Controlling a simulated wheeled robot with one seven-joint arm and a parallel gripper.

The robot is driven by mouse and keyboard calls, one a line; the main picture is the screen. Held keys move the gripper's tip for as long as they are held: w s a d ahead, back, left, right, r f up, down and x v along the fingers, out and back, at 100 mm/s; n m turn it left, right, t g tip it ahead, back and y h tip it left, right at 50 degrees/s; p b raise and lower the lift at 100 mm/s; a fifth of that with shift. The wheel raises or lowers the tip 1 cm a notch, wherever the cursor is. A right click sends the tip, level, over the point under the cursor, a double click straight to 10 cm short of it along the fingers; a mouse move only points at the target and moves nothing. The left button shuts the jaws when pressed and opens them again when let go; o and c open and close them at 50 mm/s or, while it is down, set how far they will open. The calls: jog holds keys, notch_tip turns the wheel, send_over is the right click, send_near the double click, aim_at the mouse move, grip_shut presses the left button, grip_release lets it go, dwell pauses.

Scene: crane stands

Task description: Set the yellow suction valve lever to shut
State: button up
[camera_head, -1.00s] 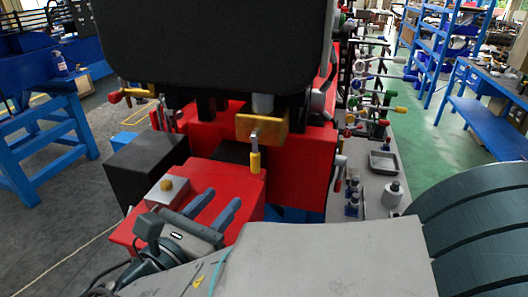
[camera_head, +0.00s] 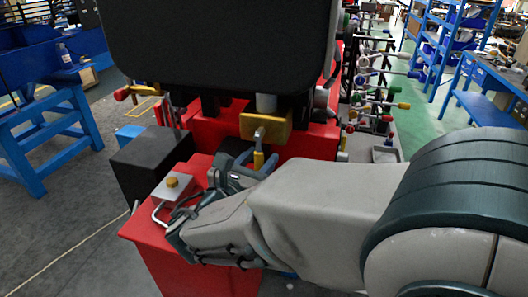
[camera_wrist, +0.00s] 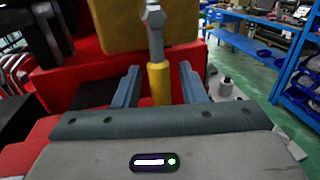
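The yellow suction valve lever (camera_head: 259,160) hangs roughly straight down from a yellow valve block (camera_head: 266,127) on the red machine. Its metal stem is above and its yellow grip below. In the wrist view, the lever's yellow grip (camera_wrist: 159,84) shows between the two blue-grey fingers of my gripper (camera_wrist: 159,86), with a gap on each side. The lower end of the grip is hidden behind the gripper body. My gripper (camera_head: 255,163) is open in front of the lever in the head view. I cannot tell how deep the grip sits between the fingers.
A black seat or panel (camera_head: 220,40) overhangs the valve block closely. A black box (camera_head: 150,160) and a small grey box with a yellow knob (camera_head: 172,187) stand left of my gripper. Several coloured levers (camera_head: 375,100) stand at the right. Blue workbenches are farther off.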

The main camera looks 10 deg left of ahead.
grip_shut()
jog(key=shift+a+f+m+b, duration=0.2)
jog(key=shift+m+b, duration=0.1)
jog(key=shift+b, duration=0.25)
jog(key=shift+w+a+m+g+b, duration=0.1)
jog(key=shift+a+m+g+b, duration=0.3)
jog(key=shift+m+b, duration=0.6)
jog(key=shift+a+r+m+y+b, duration=0.35)
jog(key=shift+a+m+b, duration=0.2)
jog(key=shift+m, duration=0.25)
grip_release()
